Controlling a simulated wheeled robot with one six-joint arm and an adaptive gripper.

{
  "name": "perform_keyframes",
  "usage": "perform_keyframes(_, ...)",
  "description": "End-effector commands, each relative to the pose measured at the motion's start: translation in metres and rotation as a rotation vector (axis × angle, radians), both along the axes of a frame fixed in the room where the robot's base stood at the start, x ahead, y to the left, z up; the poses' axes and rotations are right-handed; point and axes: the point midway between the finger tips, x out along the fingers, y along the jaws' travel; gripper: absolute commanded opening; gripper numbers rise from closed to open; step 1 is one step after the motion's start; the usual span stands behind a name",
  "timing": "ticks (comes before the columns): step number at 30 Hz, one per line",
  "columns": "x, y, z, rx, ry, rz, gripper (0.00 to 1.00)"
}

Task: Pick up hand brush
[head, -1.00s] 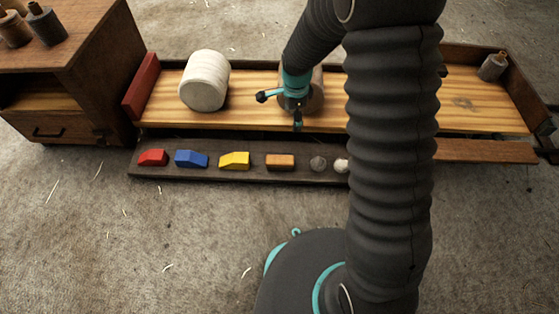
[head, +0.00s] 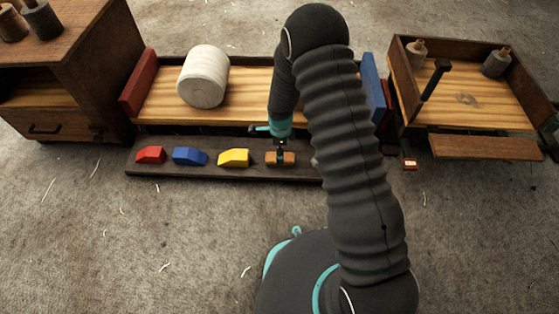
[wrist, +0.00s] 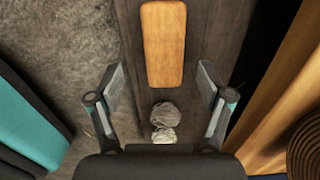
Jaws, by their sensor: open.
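A wooden brown block with rounded corners (head: 288,160), likely the back of the hand brush, lies on a long dark board (head: 222,172) on the floor. In the wrist view it shows as a plain orange-brown rectangle (wrist: 163,45); no bristles show. My gripper (head: 280,156) is at the block in the head view and partly hides it. In the wrist view my gripper (wrist: 160,82) is open and empty, its fingers spread. The block is centred between them sideways, mostly ahead of the tips. Whether a finger touches it, I cannot tell.
Red (head: 151,155), blue (head: 189,156) and yellow (head: 234,158) blocks lie left on the board. Two pale lumps (wrist: 164,122) lie beside the brown block. Behind are a wooden bench (head: 160,105) with a white drum (head: 204,76), and a tray cart (head: 488,148).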

Motion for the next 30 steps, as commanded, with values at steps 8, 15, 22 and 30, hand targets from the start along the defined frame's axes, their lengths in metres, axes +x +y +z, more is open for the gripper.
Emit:
perform_keyframes(8,0.001,0.000,-0.015,0.000,-0.001,0.000,0.79)
perform_keyframes(15,0.005,0.002,-0.046,0.000,0.001,0.000,0.79)
perform_keyframes(22,0.005,0.002,-0.061,0.000,-0.001,0.000,0.79)
perform_keyframes(30,0.005,0.002,-0.061,0.000,-0.001,0.000,0.47)
